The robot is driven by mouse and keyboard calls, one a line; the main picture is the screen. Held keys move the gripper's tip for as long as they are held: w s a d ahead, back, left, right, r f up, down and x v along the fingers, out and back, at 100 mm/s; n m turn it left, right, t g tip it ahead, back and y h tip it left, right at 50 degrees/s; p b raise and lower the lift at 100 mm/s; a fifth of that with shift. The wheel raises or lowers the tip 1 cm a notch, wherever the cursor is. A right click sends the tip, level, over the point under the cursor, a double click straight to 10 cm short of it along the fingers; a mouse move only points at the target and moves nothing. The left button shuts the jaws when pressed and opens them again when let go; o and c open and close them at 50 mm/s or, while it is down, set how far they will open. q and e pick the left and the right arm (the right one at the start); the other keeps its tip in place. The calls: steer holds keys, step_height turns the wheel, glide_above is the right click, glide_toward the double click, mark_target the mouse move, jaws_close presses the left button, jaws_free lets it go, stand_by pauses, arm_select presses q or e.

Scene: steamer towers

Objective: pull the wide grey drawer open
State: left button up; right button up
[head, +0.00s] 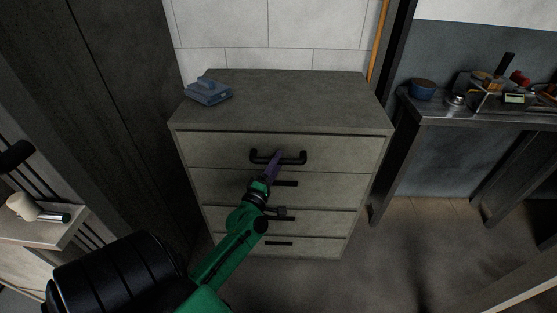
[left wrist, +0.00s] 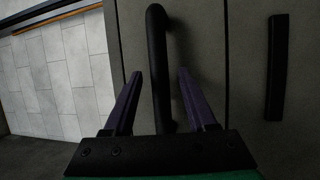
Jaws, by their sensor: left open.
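The wide grey drawer (head: 345,152) is the top one in a grey cabinet, and its front looks flush with the cabinet. Its black bar handle (head: 294,161) runs across the middle of the front. My left gripper (head: 273,160) is at this handle, its purple fingers reaching up from below. In the left wrist view the gripper (left wrist: 159,76) is open, with one finger on each side of the handle (left wrist: 157,35). There are gaps between the bar and the fingers. My right gripper is not in view.
Lower drawers with small black handles (head: 279,243) sit below. A blue object (head: 208,92) lies on the cabinet top (head: 300,98). A metal table (head: 470,116) with several items stands at right, and a shelf (head: 30,232) at left. The floor (head: 390,265) at front right is clear.

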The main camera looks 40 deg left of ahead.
arm_select(q)
steer(key=shift+w+a, duration=0.15)
steer(key=shift+w, duration=0.4)
steer(key=shift+r, duration=0.1)
jaws_close()
stand_by(0.9)
